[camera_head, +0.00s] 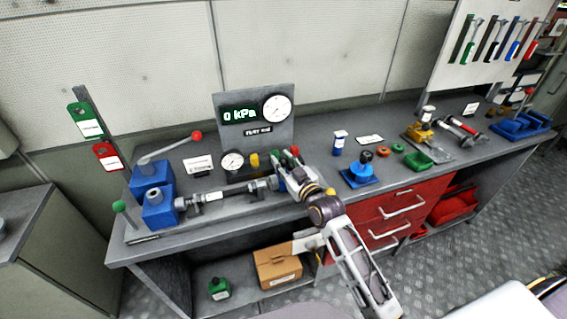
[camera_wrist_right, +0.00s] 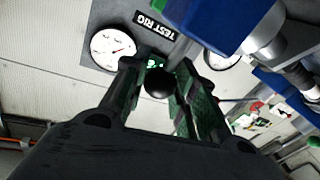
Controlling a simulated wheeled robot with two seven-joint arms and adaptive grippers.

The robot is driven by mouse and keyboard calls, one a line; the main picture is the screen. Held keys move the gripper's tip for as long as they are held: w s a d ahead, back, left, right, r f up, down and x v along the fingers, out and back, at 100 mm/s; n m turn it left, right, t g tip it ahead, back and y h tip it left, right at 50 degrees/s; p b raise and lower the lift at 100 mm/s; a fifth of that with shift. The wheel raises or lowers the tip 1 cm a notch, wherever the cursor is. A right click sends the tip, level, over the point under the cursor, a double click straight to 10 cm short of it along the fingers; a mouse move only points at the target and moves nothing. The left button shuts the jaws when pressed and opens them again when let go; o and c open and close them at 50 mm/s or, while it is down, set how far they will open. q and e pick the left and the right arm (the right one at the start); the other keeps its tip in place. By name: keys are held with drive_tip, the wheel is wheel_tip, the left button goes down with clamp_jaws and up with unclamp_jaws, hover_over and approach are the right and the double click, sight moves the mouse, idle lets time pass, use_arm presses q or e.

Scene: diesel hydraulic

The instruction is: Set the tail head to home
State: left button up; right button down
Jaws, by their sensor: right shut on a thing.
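On the bench, a test rig holds a grey cylinder (camera_head: 230,191) lying along a rail, between blue blocks (camera_head: 158,207) at the left and the tail end at the right. My right gripper (camera_head: 285,168) is at the tail end and covers most of it. In the right wrist view, a blue block (camera_wrist_right: 215,18) shows close by with a metal rod. My right gripper (camera_wrist_right: 160,85) is shut on a black ball knob (camera_wrist_right: 158,84) between its fingertips. My left gripper is not in view.
A gauge panel (camera_head: 256,116) reading 0 kPa stands behind the rig. A red-knobbed lever (camera_head: 170,148) rises at the left, near a small gauge (camera_head: 232,162). A blue fixture (camera_head: 361,172) and green tray (camera_head: 418,160) stand to the right.

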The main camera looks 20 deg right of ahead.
drive_tip(key=shift+a+p, duration=0.3)
drive_tip(key=shift+a, duration=0.2)
drive_tip(key=shift+s+a+p, duration=0.15)
drive_tip(key=shift+a+p, duration=1.15)
drive_tip(key=shift+a, duration=1.85)
drive_tip(key=c, duration=1.5)
unclamp_jaws()
drive_tip(key=o, duration=0.4)
drive_tip(key=shift+a, duration=0.25)
drive_tip(key=shift+d, duration=0.25)
